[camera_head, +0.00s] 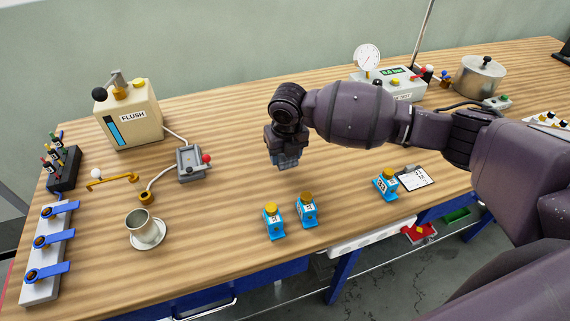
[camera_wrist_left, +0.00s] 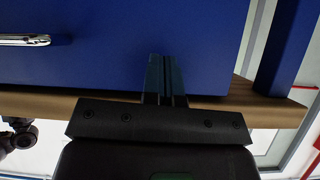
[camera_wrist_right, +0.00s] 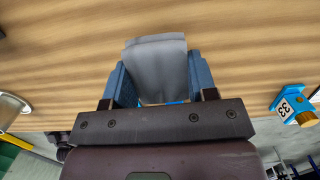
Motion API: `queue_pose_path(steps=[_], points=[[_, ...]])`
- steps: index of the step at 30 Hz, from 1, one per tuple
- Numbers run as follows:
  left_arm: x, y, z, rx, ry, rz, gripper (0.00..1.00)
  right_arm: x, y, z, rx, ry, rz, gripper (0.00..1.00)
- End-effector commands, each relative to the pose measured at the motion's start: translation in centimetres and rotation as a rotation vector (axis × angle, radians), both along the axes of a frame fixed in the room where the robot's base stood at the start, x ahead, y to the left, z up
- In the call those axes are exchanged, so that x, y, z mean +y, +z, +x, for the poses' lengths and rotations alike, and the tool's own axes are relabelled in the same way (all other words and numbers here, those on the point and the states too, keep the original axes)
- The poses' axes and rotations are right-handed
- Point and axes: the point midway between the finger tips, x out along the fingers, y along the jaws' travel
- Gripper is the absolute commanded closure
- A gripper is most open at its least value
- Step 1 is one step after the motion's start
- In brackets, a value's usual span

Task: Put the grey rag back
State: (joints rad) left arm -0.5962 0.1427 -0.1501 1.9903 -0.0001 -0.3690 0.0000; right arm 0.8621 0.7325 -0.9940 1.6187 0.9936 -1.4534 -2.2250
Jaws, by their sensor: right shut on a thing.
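The grey rag (camera_wrist_right: 158,62) is pinched between the two blue fingers of my right gripper (camera_wrist_right: 158,82) and stands up between them in the right wrist view. In the head view my right gripper (camera_head: 286,161) points down over the middle of the wooden table (camera_head: 230,115), apart from the bottles; the rag is hard to make out there. My left gripper (camera_wrist_left: 165,80) shows only in the left wrist view. Its fingers are together and empty, in front of a blue panel (camera_wrist_left: 100,45) below the table edge.
Blue bottles with yellow caps (camera_head: 306,210) stand near the front edge. A cup on a saucer (camera_head: 142,228), a FLUSH box (camera_head: 130,115), a grey tray-like fixture (camera_head: 191,163) and blue-handled valves (camera_head: 45,250) are at left. A gauge box (camera_head: 395,84) and pot (camera_head: 478,77) are behind my right arm.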

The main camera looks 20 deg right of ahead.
Motion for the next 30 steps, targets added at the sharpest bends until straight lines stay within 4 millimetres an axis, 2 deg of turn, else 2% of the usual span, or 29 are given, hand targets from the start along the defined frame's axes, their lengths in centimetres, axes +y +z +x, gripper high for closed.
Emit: queue_pose_path(steps=[10,22,23,24,27,30], points=[[0.0,-0.5,-0.1,0.004,0.000,0.000,1.00,0.0,-4.0,0.0,0.001,0.000,0.001,0.70],[0.1,-0.9,-0.7,0.016,0.004,0.001,1.00,0.0,-4.5,0.0,0.000,0.000,-0.001,0.70],[0.1,-0.9,-0.7,0.016,0.004,0.001,1.00,0.0,-4.5,0.0,0.000,0.000,-0.001,0.46],[0.1,-0.9,-0.7,0.016,0.004,0.001,1.00,0.0,-4.4,0.0,0.000,0.000,-0.001,0.40],[0.1,-0.9,-0.7,0.015,0.003,0.000,1.00,0.0,-4.4,0.0,0.000,0.000,-0.001,0.25],[0.1,-0.8,-0.6,0.014,0.003,0.000,1.00,0.0,-4.4,0.0,0.000,0.000,0.000,0.22]])
